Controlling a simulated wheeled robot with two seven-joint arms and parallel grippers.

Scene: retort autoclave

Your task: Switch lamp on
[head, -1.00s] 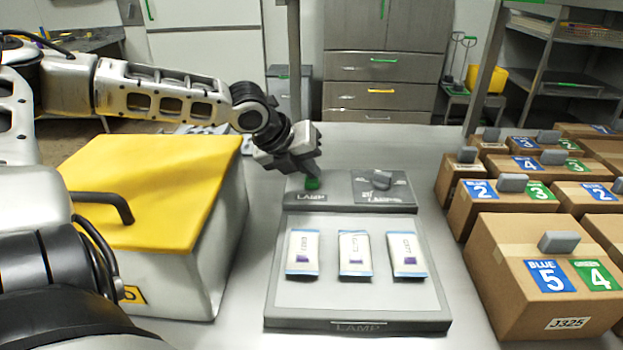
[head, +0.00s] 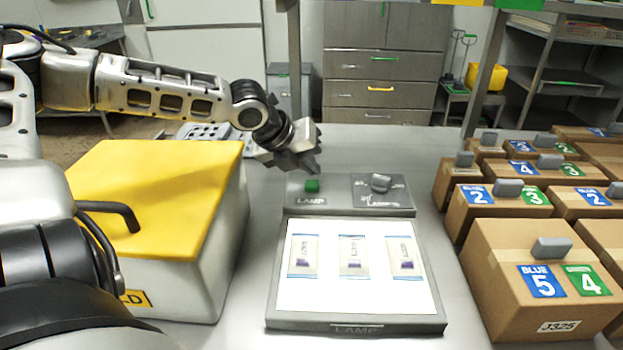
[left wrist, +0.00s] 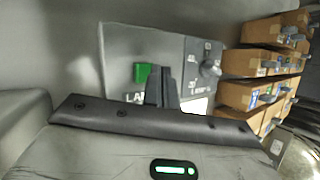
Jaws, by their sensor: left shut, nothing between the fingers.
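The lamp (head: 355,328) is a flat light panel on the table, and its surface glows bright white in the head view. Three pouches lie on it, among them the middle pouch (head: 353,256). Behind the panel is a grey control box with a green button (head: 312,186) marked LAMP and a grey knob (head: 381,183). My left gripper (head: 312,168) is shut and empty, just above and behind the green button, apart from it. In the left wrist view the green button (left wrist: 142,75) shows beside the dark fingers (left wrist: 160,85). My right gripper is not in view.
A yellow-lidded box (head: 160,190) with a black handle stands left of the panel. Several labelled cardboard boxes (head: 500,300) with grey tabs fill the right side. A post (head: 294,80) rises behind the control box. Bare table lies between the panel and the boxes.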

